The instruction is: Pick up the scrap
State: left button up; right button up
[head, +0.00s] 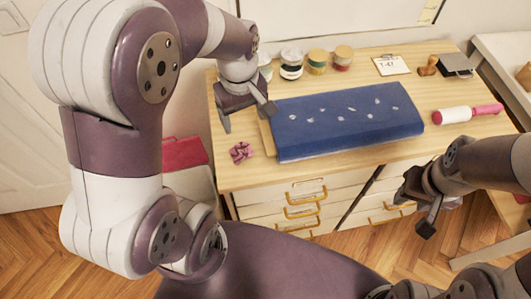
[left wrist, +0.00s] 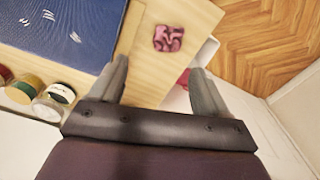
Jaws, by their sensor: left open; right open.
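The scrap (head: 241,152) is a small crumpled pink-maroon piece on the wooden tabletop, near its left front edge. It also shows in the left wrist view (left wrist: 168,38), ahead of the fingertips and roughly between their lines. My left gripper (head: 245,116) is open and empty, above the left side of the table and behind the scrap in the head view; its fingers (left wrist: 160,75) show in the wrist view. My right gripper (head: 415,208) is open and empty, in front of the table's right front edge, away from the scrap.
A blue cloth-covered board (head: 345,118) with several white marks lies right of the scrap. Several jars (head: 317,60) stand at the back. A lint roller (head: 467,114), a card (head: 391,65), a stamp (head: 428,66) and an ink pad (head: 457,65) lie right. Drawers (head: 306,200) face the front.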

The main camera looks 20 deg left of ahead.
pick_arm(q)
jog(key=n, duration=0.1)
send_over(241, 150)
jog(key=f, duration=0.7)
jog(key=shift+w+d+f, duration=0.2)
jog(key=shift+d, duration=0.1)
jog(key=f, duration=0.5)
jog(key=shift+s+a+f, duration=0.1)
jog(key=shift+s+a, duration=0.1)
jog(key=shift+a, duration=0.2)
jog(key=shift+f, duration=0.15)
jog(key=shift+d, duration=0.1)
jog(key=c, duration=0.8)
pick_arm(e)
jog(key=shift+s+a+f, duration=0.1)
jog(key=shift+a, duration=0.45)
pick_arm(q)
jog(key=shift+c, duration=0.3)
